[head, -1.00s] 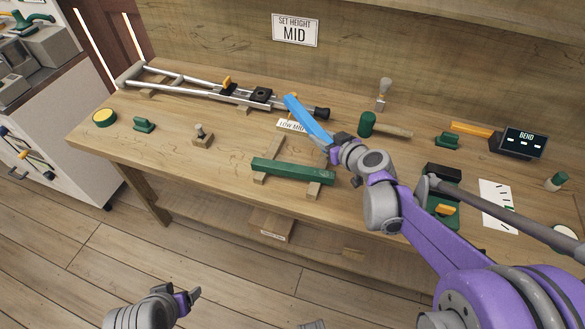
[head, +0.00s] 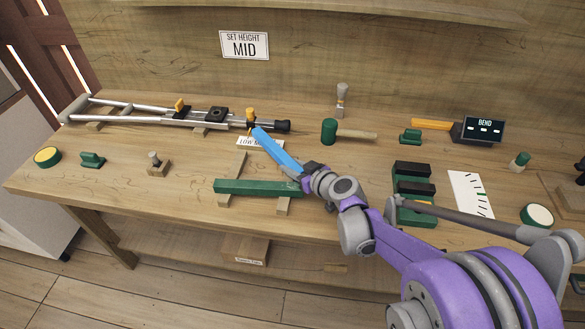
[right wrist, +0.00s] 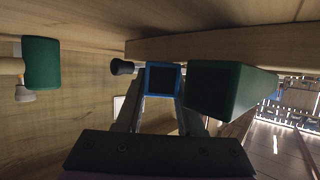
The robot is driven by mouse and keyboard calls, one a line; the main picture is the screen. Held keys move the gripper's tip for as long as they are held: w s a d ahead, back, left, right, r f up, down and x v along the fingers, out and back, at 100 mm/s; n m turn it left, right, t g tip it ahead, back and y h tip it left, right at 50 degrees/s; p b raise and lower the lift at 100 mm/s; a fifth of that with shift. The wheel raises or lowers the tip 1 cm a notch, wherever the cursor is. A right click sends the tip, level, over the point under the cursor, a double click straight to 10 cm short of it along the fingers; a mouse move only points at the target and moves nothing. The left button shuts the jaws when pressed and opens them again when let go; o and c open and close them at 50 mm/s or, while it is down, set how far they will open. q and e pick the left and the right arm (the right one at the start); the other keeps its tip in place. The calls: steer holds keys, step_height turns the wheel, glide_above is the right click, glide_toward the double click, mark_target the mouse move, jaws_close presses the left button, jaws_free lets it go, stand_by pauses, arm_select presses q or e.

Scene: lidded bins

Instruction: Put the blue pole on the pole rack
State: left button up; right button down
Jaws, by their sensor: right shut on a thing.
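The blue pole (head: 277,150) is held near its right end by my right gripper (head: 311,174), which is shut on it. It lies slanted behind the green pole (head: 250,188). The pole rack appears to be the two wooden battens on the table; the left batten (head: 233,168) shows behind the green pole, which lies across both. In the right wrist view the blue pole's square end (right wrist: 163,66) sits between the fingers, just left of the green pole's end (right wrist: 215,88). I cannot tell whether the blue pole touches the rack. My left gripper is not in view.
A crutch (head: 150,112) lies at the back left. A green-headed mallet (head: 329,131) lies behind my right gripper. A green block holder (head: 412,192) stands to the right, beside a paper sheet (head: 470,194). A sign reading "MID" (head: 244,46) is on the wall.

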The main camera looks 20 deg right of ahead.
steer(key=c, duration=1)
jaws_free()
steer(key=shift+f, duration=0.15)
steer(key=o, duration=0.5)
